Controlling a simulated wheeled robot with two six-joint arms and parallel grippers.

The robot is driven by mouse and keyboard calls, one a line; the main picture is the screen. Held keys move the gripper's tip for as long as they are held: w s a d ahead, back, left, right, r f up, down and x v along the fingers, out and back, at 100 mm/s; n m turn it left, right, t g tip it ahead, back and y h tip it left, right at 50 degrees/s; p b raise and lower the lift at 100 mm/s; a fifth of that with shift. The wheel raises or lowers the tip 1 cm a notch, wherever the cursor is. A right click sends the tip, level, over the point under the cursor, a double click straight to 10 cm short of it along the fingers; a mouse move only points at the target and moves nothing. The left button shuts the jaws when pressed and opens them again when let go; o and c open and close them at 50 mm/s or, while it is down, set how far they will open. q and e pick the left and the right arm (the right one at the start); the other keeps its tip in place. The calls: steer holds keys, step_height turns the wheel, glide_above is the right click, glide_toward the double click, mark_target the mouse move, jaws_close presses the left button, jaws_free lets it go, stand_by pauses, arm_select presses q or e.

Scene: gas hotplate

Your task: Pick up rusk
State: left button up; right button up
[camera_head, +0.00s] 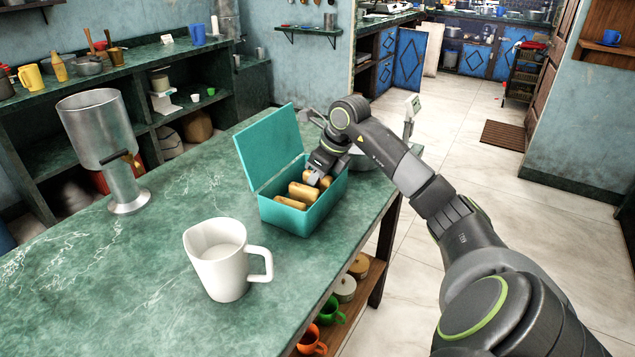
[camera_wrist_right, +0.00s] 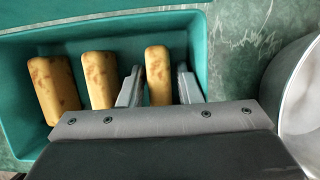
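A teal box (camera_head: 309,217) with its lid raised stands on the green marble counter and holds several golden-brown rusks. In the head view one rusk (camera_head: 303,191) lies in the middle and another (camera_head: 290,203) is at the near end. My right gripper (camera_head: 317,180) reaches down into the box. In the right wrist view its two fingers (camera_wrist_right: 158,88) are apart, one on each side of the rightmost rusk (camera_wrist_right: 158,75). Small gaps show between the fingers and that rusk. Two other rusks, the middle one (camera_wrist_right: 99,80) and the left one (camera_wrist_right: 54,88), lie left of the fingers. My left gripper is not in view.
A white jug (camera_head: 218,270) stands on the counter in front of the box. A metal dispenser (camera_head: 97,130) stands to the left. A metal bowl (camera_wrist_right: 300,100) sits close to the box's right side. The counter's right edge is near the box.

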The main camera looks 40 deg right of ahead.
jaws_close()
steer(key=shift+r, duration=0.1)
